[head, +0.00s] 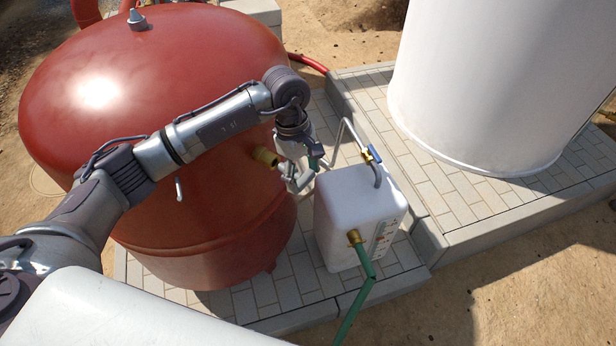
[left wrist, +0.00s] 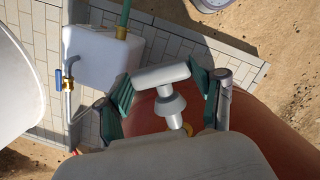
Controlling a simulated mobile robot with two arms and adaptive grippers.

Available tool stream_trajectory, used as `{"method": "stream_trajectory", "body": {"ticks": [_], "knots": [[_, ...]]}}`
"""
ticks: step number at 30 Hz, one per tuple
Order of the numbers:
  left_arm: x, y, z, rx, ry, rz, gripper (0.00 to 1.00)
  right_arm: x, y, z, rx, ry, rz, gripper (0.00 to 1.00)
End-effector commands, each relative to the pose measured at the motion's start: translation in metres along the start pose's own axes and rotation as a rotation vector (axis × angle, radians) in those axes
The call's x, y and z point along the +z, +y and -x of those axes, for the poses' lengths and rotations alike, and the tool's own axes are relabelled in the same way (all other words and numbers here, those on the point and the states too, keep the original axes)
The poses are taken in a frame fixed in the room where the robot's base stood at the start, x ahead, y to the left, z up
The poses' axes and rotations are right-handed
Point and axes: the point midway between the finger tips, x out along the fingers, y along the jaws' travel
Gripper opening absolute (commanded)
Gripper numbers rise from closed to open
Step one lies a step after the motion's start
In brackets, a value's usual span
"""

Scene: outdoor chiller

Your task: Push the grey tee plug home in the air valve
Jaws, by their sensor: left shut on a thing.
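The grey tee plug (left wrist: 171,104) has a crossbar and a tapered, stepped stem. My left gripper (left wrist: 162,84) is shut on its crossbar, one green pad at each end. In the left wrist view the stem points down towards a yellow ring on the red tank, partly hidden behind the plug. In the head view the brass air valve (head: 265,157) sticks out of the tank's right side. My left gripper (head: 303,178) is just right of it. I cannot tell whether the plug touches the valve. My right gripper is not in view.
The large red tank (head: 150,110) fills the left. A white box (head: 350,215) with a bent grey pipe, blue-handled valve (head: 371,153) and green hose (head: 358,285) stands close right of the gripper. A white cylinder (head: 490,80) stands behind on a paved plinth.

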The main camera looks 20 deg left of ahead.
Motion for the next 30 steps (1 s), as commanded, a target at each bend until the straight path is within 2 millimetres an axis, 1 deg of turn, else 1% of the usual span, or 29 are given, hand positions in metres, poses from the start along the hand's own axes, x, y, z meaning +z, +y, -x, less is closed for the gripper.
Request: {"method": "stream_trajectory", "body": {"ticks": [13, 25, 30], "knots": [[-0.002, 0.0, 0.0, 0.0, 0.001, 0.001, 0.05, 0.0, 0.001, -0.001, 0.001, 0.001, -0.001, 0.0], [-0.021, 0.0, 0.002, 0.0, 0.001, 0.002, 0.05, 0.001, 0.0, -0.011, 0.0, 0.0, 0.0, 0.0], [-0.025, 0.0, 0.004, 0.0, 0.0, 0.001, 0.05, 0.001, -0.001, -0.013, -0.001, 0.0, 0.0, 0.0]]}}
